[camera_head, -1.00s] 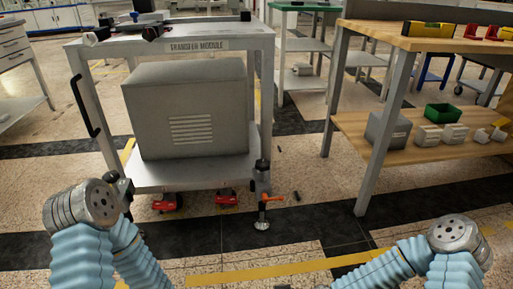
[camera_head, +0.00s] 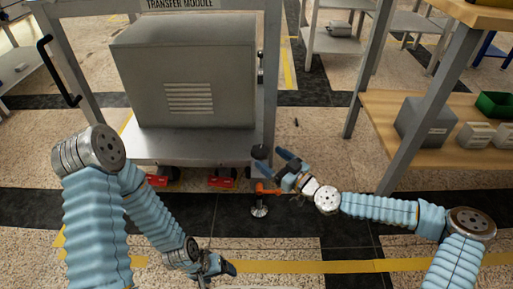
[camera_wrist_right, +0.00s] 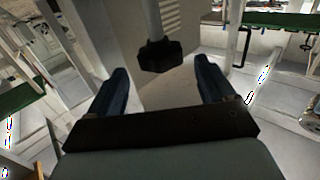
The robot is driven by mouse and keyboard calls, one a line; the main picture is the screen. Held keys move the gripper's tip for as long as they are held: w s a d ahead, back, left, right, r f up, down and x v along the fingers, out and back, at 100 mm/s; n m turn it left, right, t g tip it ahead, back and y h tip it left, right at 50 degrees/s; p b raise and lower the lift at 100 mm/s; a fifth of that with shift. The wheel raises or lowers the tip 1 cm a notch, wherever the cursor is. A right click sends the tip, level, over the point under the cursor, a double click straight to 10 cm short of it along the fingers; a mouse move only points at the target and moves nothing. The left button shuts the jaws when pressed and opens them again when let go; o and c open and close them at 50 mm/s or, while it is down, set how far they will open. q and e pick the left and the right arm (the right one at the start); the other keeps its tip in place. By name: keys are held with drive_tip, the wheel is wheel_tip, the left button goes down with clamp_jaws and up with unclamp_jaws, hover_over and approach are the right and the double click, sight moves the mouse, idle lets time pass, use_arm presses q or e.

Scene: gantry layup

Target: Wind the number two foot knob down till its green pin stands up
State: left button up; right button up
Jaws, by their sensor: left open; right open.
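The foot knob is a dark knob (camera_head: 261,152) at the near right corner of the transfer module cart. Below it are an orange lever (camera_head: 266,189) and a round foot pad (camera_head: 259,211) on the floor. My right gripper (camera_head: 277,169) is open just right of the knob. In the right wrist view the dark lobed knob (camera_wrist_right: 160,55) with a grey rod shows ahead, centred between the spread blue fingers (camera_wrist_right: 162,82), apart from both. My left gripper (camera_head: 226,268) is open and empty, low over the floor. I see no green pin and no number on the foot.
The cart (camera_head: 185,148) carries a large grey box (camera_head: 190,85) on its lower shelf. A wooden bench (camera_head: 378,120) with bins stands at the right. The floor in front is clear.

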sight(256, 146)
drive_tip(key=x, duration=0.7)
drive_tip(key=shift+w+a+f+b, duration=0.1)
drive_tip(key=shift+w+a+b, duration=0.05)
drive_tip(key=shift+a+b, duration=0.15)
drive_tip(key=c, duration=1)
